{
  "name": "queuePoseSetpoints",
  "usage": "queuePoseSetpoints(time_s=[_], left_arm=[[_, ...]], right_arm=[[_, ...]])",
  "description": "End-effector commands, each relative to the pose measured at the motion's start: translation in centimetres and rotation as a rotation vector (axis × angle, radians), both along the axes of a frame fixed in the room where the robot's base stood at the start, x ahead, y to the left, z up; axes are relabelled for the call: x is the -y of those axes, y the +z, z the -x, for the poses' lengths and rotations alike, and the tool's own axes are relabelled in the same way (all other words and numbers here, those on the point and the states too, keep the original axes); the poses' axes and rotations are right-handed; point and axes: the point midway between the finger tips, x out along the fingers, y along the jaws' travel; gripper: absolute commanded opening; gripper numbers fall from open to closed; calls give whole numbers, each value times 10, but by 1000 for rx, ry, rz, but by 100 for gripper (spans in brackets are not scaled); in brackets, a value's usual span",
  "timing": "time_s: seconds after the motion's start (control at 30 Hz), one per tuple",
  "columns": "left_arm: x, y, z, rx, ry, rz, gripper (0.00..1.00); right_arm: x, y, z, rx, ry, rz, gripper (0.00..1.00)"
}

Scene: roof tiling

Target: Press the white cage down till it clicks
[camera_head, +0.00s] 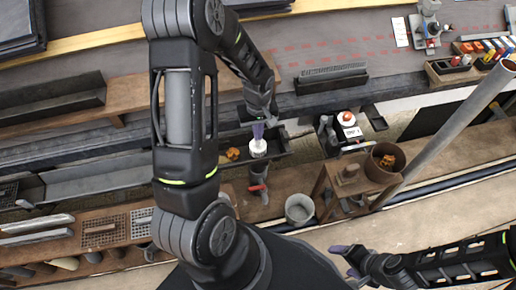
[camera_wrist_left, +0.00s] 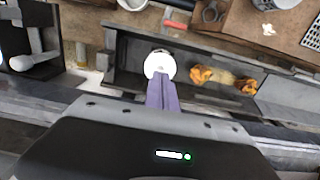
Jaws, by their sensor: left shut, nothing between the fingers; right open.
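The white cage (camera_head: 258,148) is a small round white piece over the dark gutter, below my left gripper in the head view. In the left wrist view the white cage (camera_wrist_left: 159,64) shows as a white disc just beyond the fingertips. My left gripper (camera_head: 258,129) is shut and empty, its purple fingers pointing down at the cage. In the left wrist view the closed fingers (camera_wrist_left: 161,92) reach to the cage's near edge; I cannot tell whether they touch it. My right gripper (camera_head: 346,257) is open and empty at the lower right, far from the cage.
The dark gutter (camera_wrist_left: 125,62) holds orange-brown leaf clumps (camera_wrist_left: 202,74) beside the cage. A grey bucket (camera_head: 299,209) stands below the gutter, and a brown pot (camera_head: 385,163) on a wooden stand is to its right. A slanted grey pole (camera_head: 455,125) crosses the right side.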

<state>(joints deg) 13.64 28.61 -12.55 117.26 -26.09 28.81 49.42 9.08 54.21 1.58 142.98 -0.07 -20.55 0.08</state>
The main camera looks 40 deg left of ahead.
Motion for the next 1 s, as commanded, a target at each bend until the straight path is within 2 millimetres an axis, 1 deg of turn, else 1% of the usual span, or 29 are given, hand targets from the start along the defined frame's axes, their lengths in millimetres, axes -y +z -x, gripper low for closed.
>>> queuePoseSetpoints(time_s=[0.57, 1.0], left_arm=[[0, -9, 0, 0, 0, 0, 0], [0, -9, 0, 0, 0, 0, 0]], right_arm=[[0, -8, 0, 0, 0, 0, 73], [0, -7, 0, 0, 0, 0, 73]])
